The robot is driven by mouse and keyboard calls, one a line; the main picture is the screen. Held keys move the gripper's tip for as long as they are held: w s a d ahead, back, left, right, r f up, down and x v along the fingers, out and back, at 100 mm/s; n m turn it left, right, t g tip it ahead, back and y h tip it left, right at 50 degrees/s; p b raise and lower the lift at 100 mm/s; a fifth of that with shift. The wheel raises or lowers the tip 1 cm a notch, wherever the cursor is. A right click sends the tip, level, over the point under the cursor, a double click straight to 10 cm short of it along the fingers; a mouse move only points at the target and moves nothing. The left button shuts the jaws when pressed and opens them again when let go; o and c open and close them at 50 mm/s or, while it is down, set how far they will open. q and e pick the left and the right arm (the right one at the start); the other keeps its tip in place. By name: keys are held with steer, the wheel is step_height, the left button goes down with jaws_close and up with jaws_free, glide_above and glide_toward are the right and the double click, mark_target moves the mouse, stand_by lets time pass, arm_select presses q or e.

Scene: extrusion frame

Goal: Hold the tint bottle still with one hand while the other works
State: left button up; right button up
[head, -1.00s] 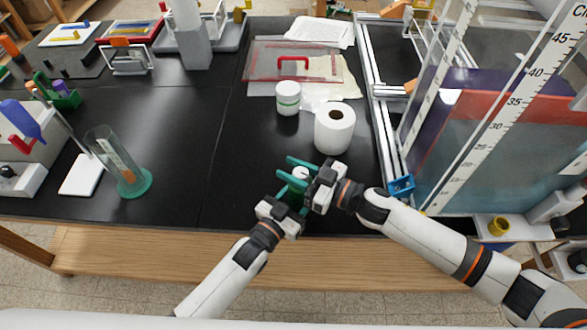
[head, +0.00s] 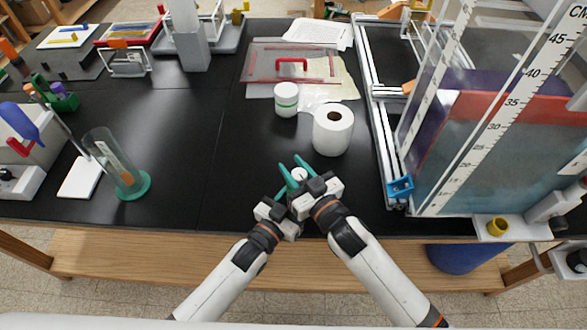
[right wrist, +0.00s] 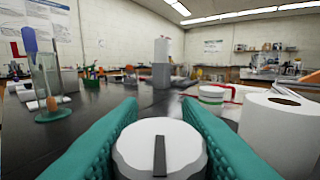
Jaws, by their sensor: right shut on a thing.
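The tint bottle shows in the head view as a small round white cap (head: 299,174) near the table's front edge. Its body is hidden by my grippers. In the right wrist view the cap (right wrist: 160,150) is large, with a dark bar across its top. My right gripper (head: 297,169) has its teal fingers on both sides of the cap and is shut on it; the fingers also flank the cap in the right wrist view. My left gripper (head: 282,194) is low beside the bottle, partly covered by the right one, so its grip is hidden.
A white paper roll (head: 332,130) and a white jar with green bands (head: 286,99) stand just behind. A glass cylinder on a green base (head: 135,188) is at left. A metal frame (head: 377,130) and tall tank bound the right. The table's middle left is clear.

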steer(key=shift+r+m+t+h, duration=0.2)
steer(key=shift+m+t+h, duration=0.55)
steer(key=shift+h, duration=0.35)
steer(key=shift+m+h, duration=0.35)
steer(key=shift+h, duration=0.05)
steer(key=shift+d, duration=0.1)
steer(key=o, duration=1)
steer(key=shift+f, duration=0.15)
steer(key=shift+d, duration=0.15)
steer(key=v, duration=1.2)
